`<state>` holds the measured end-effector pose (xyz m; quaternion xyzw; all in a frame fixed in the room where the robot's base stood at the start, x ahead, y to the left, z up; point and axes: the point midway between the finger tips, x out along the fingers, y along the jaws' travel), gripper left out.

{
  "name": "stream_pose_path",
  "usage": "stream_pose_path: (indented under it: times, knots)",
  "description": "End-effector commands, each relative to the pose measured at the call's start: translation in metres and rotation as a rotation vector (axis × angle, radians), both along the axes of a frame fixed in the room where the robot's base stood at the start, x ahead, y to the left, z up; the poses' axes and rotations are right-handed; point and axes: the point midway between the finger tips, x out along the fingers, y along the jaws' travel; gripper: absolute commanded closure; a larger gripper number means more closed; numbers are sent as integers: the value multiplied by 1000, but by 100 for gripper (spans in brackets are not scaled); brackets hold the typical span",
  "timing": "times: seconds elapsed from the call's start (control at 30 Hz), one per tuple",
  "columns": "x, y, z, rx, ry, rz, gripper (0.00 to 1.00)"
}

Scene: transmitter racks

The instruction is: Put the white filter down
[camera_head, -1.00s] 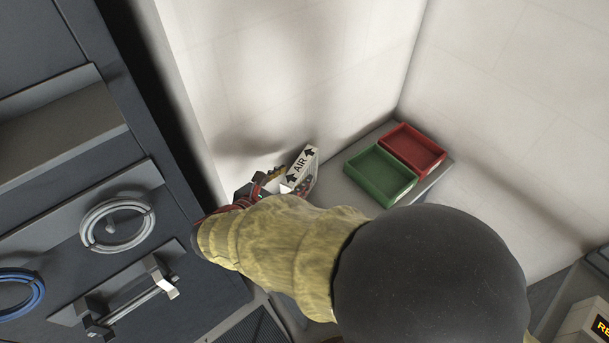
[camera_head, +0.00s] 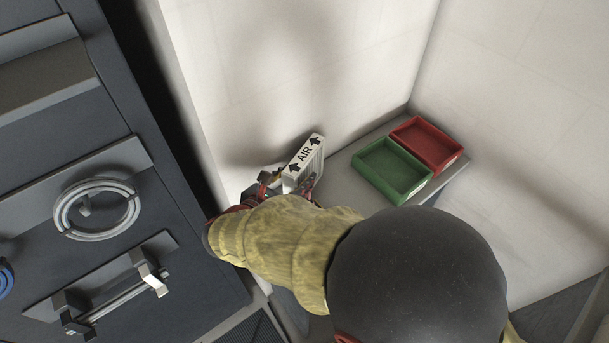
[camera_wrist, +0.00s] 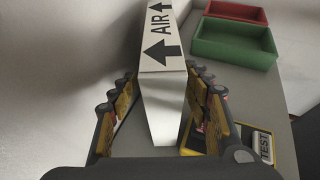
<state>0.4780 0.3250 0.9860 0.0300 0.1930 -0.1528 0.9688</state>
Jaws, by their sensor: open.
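The white filter (camera_head: 306,154) is a pale box with a black "AIR" label and arrows, at the left end of the grey shelf by the wall. In the wrist view the filter (camera_wrist: 160,45) stands between my fingers, its label edge facing up. My gripper (camera_head: 288,184) is at the filter's near end, partly hidden by my own arm. In the wrist view my gripper (camera_wrist: 163,82) is open, with one finger on each side of the filter. I cannot tell whether the fingers touch it, and its underside is hidden.
A green tray (camera_head: 378,181) and a red tray (camera_head: 447,165) sit side by side on the grey shelf (camera_head: 340,171), right of the filter; both look empty. A yellow-edged item marked "TEST" (camera_wrist: 263,146) lies near the right finger. A dark cabinet (camera_head: 190,262) with handles stands left.

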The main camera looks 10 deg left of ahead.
Motion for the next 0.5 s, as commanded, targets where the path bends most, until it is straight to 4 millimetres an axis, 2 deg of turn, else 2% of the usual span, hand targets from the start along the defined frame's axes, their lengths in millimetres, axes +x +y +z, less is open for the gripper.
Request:
stream_pose_path:
  times: [0.3, 0.5]
  knots:
    - [37, -16, -14, 0, -1, -2, 52]
    - [41, -16, -14, 0, 0, 0, 52]
